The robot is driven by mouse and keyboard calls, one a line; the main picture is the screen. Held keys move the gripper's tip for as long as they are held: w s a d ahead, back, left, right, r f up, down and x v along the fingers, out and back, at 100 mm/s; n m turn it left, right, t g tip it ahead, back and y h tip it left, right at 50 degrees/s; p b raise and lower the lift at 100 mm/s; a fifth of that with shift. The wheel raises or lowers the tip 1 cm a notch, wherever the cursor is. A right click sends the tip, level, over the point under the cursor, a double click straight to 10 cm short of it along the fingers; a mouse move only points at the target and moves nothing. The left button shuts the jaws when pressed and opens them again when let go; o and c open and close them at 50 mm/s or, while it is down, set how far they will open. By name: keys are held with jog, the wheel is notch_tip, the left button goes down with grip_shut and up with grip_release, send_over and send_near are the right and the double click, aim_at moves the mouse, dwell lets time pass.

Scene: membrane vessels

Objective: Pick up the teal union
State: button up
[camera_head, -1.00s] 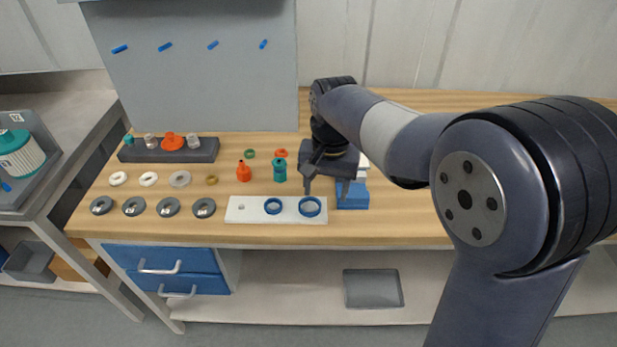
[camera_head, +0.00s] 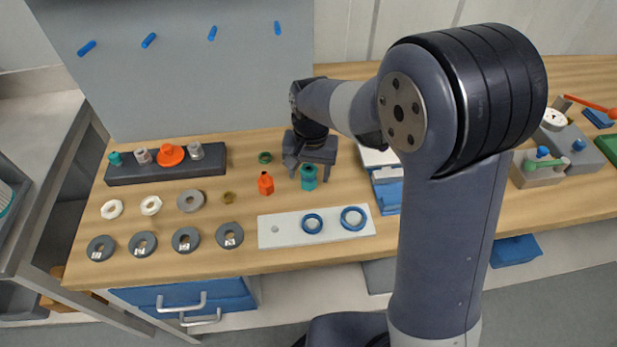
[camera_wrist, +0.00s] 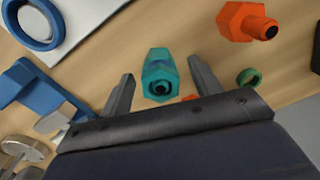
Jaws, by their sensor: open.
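The teal union (camera_head: 309,177) stands upright on the wooden bench, right of an orange fitting. It also shows in the wrist view (camera_wrist: 160,76), with a hexagonal body and a dark bore at its near end. My gripper (camera_head: 309,174) is open around or just behind the union in the head view. In the wrist view my gripper (camera_wrist: 161,82) has one finger on each side of the union, with a gap on both sides. No contact shows. The exact height of the fingers against the union is hard to tell.
An orange fitting (camera_head: 265,184) stands close left of the union, and a green ring (camera_head: 265,157) lies behind it. A white plate (camera_head: 270,232) with two blue rings lies in front. A blue block (camera_head: 388,196) is to the right. A dark fitting rack (camera_head: 120,173) stands left.

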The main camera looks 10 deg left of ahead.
jog(key=shift+f, duration=0.95)
jog(key=shift+c, duration=0.2)
